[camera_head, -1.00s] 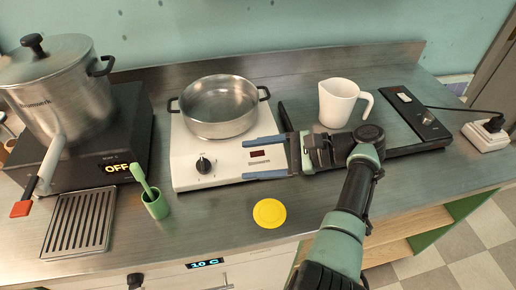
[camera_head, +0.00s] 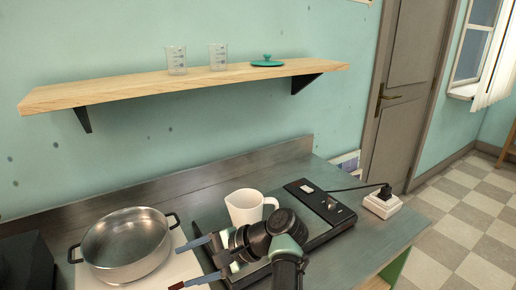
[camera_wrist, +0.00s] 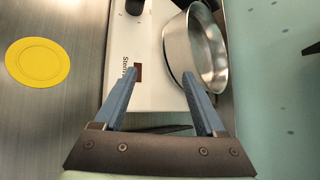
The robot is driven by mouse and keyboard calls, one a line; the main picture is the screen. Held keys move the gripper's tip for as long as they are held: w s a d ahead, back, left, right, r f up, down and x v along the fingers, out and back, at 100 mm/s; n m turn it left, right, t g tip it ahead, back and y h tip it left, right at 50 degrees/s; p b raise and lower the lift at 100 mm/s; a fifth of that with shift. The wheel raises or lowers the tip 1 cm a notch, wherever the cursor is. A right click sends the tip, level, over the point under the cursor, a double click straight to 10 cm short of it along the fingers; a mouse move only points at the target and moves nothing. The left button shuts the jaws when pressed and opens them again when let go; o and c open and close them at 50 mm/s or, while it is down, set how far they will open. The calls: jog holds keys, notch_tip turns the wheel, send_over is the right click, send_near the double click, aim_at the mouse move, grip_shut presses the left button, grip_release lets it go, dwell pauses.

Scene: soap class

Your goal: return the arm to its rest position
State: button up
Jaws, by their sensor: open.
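My gripper (camera_head: 179,267) is open, with two blue-grey fingers pointing left and nothing between them. In the wrist view my gripper (camera_wrist: 160,76) also shows open and empty, its fingers apart over the white hot plate (camera_wrist: 148,92). A steel pot (camera_head: 126,246) with two black handles stands on the hot plate, just beyond the fingertips. The pot (camera_wrist: 196,52) also shows in the wrist view, close to one finger. My arm comes in from the bottom of the head view, and its lower part is cut off.
A white pitcher (camera_head: 246,209) stands close behind my wrist. A black device (camera_head: 322,204) and a white power socket (camera_head: 382,204) lie to the right. A wooden shelf (camera_head: 130,88) holds two beakers and a teal lid. A yellow disc (camera_wrist: 37,61) lies on the counter.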

jog(key=w+d+r+n+t+h+p, duration=0.1)
jog(key=w+d+r+n+t+h, duration=0.3)
jog(key=r, duration=0.6)
jog(key=d+r+m+t+p, duration=0.1)
jog(key=d+r+t+p, duration=0.1)
jog(key=r+t, duration=0.55)
jog(key=w+d+r+n+t+h+p, duration=0.1)
jog(key=w+d+r+n+t+h, duration=0.15)
jog(key=r, duration=0.85)
jog(key=s+d+r+n+t+h+p, duration=0.1)
jog(key=s+r+t, duration=0.5)
jog(key=s+r, duration=0.6)
jog(key=s+d+r+n+t+h+p, duration=0.1)
jog(key=s+d+r+t+h, duration=0.3)
jog(key=s+r, duration=0.7)
notch_tip(320, 180, up, 4)
jog(key=d+n+t, duration=0.1)
jog(key=t, duration=0.1)
jog(key=shift+s+d+f+t, duration=0.2)
jog(key=shift+s+d+t, duration=0.05)
jog(key=shift+s+t, duration=0.1)
